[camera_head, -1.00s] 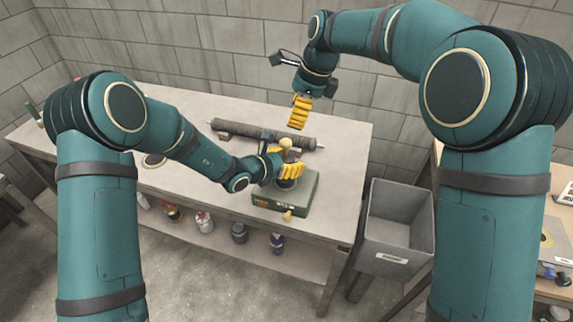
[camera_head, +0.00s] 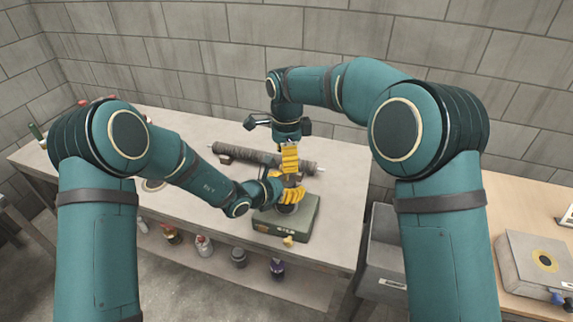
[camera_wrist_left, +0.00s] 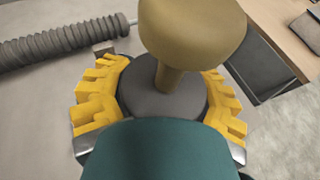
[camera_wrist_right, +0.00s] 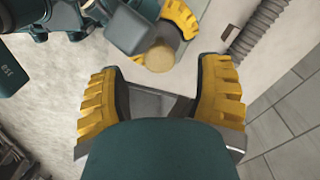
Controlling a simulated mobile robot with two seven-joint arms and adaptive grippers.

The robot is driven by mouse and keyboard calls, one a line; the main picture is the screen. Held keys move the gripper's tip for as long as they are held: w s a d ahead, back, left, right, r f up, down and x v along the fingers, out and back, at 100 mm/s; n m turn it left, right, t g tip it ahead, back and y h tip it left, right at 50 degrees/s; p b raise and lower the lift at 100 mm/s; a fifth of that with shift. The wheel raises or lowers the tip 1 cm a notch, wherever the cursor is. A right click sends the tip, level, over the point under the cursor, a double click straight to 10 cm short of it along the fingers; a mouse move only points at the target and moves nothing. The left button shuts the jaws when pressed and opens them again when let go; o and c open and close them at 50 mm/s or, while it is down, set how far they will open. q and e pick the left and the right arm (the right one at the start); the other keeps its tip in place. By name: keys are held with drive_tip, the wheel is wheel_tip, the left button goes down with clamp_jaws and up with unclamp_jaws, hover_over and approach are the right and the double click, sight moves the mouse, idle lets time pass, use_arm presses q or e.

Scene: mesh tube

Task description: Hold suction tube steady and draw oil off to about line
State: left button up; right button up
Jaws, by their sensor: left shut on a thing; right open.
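My left gripper (camera_head: 291,193) is shut on the dark grey body of the suction tube, which stands upright on a green box (camera_head: 272,229). In the left wrist view, the yellow fingers (camera_wrist_left: 163,98) flank this round grey body (camera_wrist_left: 160,101). A tan stem and wide tan knob (camera_wrist_left: 192,28) rise from its top. My right gripper (camera_head: 290,164) is open and points down just above the knob. In the right wrist view, the tan knob (camera_wrist_right: 160,59) shows ahead between the parted fingers (camera_wrist_right: 160,75). No oil or level line can be made out.
A dark ridged mesh tube (camera_head: 247,156) lies behind on the grey table (camera_head: 185,205). A small tan knob (camera_head: 288,241) sticks out of the box's front. A grey bin (camera_head: 384,258) stands right of the table. Several bottles are on the shelf below.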

drive_tip(key=shift+f, duration=1.35)
clamp_jaws()
